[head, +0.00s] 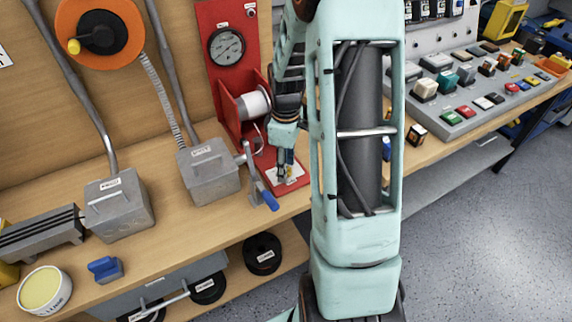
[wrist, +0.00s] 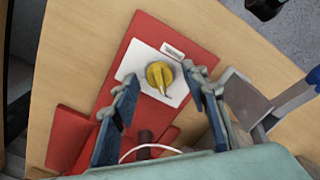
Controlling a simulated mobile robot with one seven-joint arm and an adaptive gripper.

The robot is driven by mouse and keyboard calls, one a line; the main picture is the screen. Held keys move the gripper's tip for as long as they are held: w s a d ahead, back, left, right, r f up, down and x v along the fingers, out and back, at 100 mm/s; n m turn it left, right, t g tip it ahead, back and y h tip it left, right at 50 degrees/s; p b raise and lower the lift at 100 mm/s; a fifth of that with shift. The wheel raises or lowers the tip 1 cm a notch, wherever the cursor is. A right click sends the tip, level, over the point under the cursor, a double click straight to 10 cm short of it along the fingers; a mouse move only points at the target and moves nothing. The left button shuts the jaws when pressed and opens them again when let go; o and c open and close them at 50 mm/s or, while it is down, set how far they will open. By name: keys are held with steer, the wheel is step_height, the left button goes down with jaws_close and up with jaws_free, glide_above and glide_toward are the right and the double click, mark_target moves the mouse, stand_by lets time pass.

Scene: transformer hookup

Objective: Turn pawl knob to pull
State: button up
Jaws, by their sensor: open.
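The pawl knob (wrist: 160,75) is yellow and sits on a white plate (wrist: 133,66) at the end of a red base, seen in the wrist view. A small label lies beside it, too small to read. My gripper (wrist: 162,92) is open, its two blue fingers on either side of the knob in the picture, with no visible contact. In the head view my gripper (head: 284,172) points down over the white plate at the front of the red stand (head: 235,75). The knob is hidden or too small to make out there.
A crank with a blue handle (head: 271,201) stands just left of my gripper. A white spool (head: 254,104) and a gauge (head: 227,46) are on the red stand. Grey boxes (head: 209,170) stand to the left. A button panel (head: 470,95) is at right.

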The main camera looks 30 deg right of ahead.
jaws_close()
steer(key=shift+m, duration=0.3)
steer(key=m, duration=0.3)
steer(key=shift+m+b, duration=0.3)
steer(key=shift+b, duration=0.1)
steer(key=m, duration=0.4)
steer(key=shift+m, duration=0.3)
steer(key=m, duration=0.4)
steer(key=shift+m, duration=2.5)
